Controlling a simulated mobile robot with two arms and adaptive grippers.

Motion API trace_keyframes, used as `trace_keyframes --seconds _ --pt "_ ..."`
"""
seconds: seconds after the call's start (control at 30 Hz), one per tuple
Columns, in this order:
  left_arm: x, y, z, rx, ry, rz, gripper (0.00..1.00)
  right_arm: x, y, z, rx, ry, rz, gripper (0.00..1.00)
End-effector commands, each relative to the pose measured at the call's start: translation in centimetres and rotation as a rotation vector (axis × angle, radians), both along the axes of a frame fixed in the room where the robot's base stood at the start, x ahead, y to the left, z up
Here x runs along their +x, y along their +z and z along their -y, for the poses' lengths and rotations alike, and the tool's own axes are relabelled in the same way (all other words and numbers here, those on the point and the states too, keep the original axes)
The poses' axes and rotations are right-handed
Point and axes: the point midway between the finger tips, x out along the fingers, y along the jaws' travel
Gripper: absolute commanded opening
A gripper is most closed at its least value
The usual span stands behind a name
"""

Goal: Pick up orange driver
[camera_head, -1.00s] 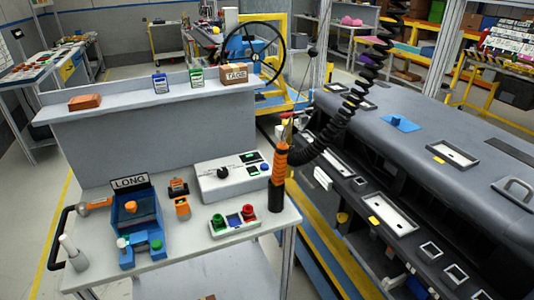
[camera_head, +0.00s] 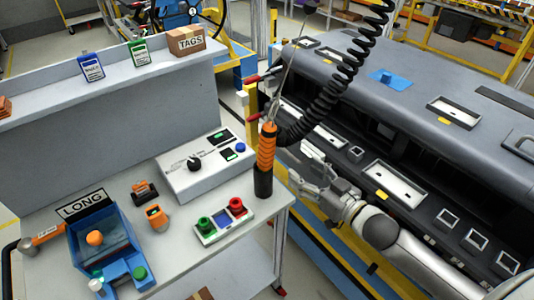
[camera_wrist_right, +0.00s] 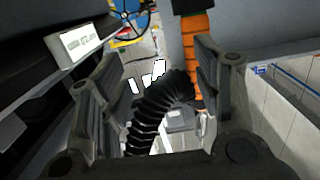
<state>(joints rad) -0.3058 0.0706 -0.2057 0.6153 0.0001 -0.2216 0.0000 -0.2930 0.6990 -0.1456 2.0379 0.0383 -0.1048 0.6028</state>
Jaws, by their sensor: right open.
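The orange driver (camera_head: 266,148) stands upright in a black holder (camera_head: 263,182) at the right edge of the white workbench. Its black coiled hose hangs from above and curves down beside it. My right gripper (camera_head: 303,168) is open and empty just right of the driver, apart from it. In the right wrist view, the driver (camera_wrist_right: 198,45) shows ahead, partly behind the right-hand finger. The coiled hose (camera_wrist_right: 155,108) crosses the view between the open fingers of the right gripper (camera_wrist_right: 155,80). My left gripper is not in view.
A white control box (camera_head: 195,165) and a button panel (camera_head: 223,222) sit left of the driver. A blue LONG bin (camera_head: 88,222) is further left. The hose is close to the gripper.

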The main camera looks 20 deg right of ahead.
Motion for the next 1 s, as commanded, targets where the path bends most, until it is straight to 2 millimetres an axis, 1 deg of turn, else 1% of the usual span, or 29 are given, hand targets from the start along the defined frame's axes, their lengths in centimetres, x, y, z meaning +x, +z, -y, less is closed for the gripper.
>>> trace_keyframes --seconds 0.03,0.1,0.23,0.47,0.6,0.8,0.87,1.0 --pt "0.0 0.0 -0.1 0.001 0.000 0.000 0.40 -0.4 2.1 -1.1 0.012 0.032 0.032 0.59" --pt "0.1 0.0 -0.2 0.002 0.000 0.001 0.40 -0.8 4.1 -2.1 0.029 0.062 0.059 0.59" --pt "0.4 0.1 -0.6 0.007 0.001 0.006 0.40 -1.0 5.8 -3.1 0.044 0.088 0.083 0.59" --pt "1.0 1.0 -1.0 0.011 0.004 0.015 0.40 1.5 6.2 -4.3 0.046 0.090 0.088 0.59" --pt "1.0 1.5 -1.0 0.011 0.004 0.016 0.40 3.0 6.1 -4.9 0.046 0.088 0.085 0.59" --pt "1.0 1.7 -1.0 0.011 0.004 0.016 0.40 3.9 6.0 -5.4 0.044 0.088 0.083 0.59" --pt "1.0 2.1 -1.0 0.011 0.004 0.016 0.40 4.3 6.2 -5.7 0.044 0.088 0.085 0.59" --pt "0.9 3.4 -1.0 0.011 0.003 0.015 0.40 6.0 6.7 -6.7 0.047 0.088 0.086 0.59"
